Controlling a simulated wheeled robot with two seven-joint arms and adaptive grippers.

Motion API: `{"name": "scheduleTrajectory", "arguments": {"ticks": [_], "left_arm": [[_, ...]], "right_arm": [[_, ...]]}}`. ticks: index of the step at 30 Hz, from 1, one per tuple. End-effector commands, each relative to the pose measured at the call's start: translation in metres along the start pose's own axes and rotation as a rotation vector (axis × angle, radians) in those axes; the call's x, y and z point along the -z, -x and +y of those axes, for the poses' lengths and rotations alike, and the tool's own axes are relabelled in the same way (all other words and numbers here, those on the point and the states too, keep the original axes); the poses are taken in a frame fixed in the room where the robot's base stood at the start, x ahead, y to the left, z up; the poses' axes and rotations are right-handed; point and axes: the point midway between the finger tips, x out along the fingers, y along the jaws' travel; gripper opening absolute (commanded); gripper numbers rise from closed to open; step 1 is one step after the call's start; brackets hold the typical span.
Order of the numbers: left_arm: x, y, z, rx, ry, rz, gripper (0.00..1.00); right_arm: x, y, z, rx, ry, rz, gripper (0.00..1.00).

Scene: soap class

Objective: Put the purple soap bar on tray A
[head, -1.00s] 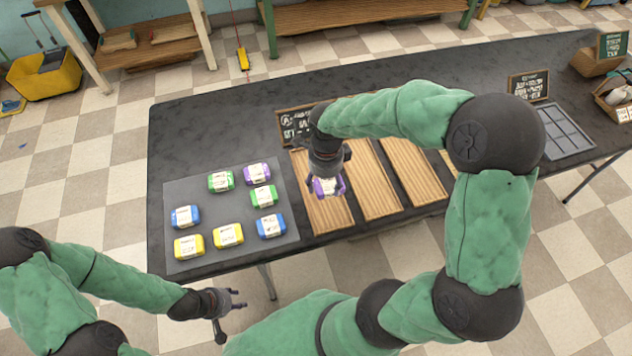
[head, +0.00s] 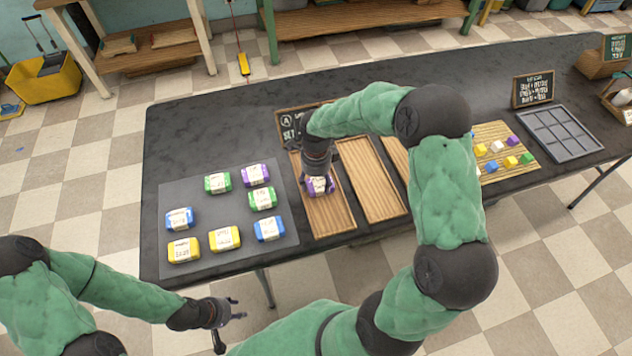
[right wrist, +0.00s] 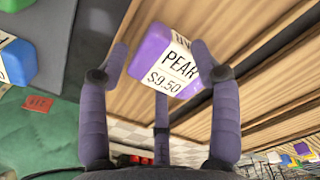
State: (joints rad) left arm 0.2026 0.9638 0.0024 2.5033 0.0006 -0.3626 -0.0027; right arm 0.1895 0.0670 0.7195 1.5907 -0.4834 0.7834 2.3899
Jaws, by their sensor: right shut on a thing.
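My right gripper (head: 318,186) is shut on a purple soap bar (head: 321,190) with a white label, over the leftmost wooden tray (head: 328,218), whose chalkboard sign (head: 288,122) shows an A. In the right wrist view the purple bar (right wrist: 150,52) sits between the fingers (right wrist: 160,75), its label reading "PEAR $9.50". I cannot tell whether the bar touches the tray. A second purple bar (head: 255,175) lies on the grey mat. My left gripper (head: 236,308) is open and empty in front of the table.
The grey mat (head: 210,256) holds several blue, yellow and green bars. More wooden trays (head: 372,185) stand to the right, partly hidden by my right arm. Further right are a board with coloured cubes (head: 497,147) and a grey compartment tray (head: 560,133).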

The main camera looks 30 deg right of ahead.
Motion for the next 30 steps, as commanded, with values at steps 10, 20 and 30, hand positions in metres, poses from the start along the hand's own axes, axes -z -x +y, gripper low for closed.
{"name": "scheduleTrajectory", "arguments": {"ticks": [10, 20, 30], "left_arm": [[0.0, -0.003, -0.001, 0.0, 0.0, 0.0, 0.4], [0.0, -0.002, -0.001, 0.0, 0.0, 0.0, 0.4], [0.0, 0.007, 0.003, 0.0, 0.0, 0.0, 0.4]], "right_arm": [[0.0, -0.002, -0.001, 0.003, 0.0, -0.001, 0.15], [0.0, -0.001, -0.001, 0.002, 0.0, -0.001, 0.87], [0.0, 0.02, -0.001, 0.005, 0.001, -0.001, 0.87]]}}
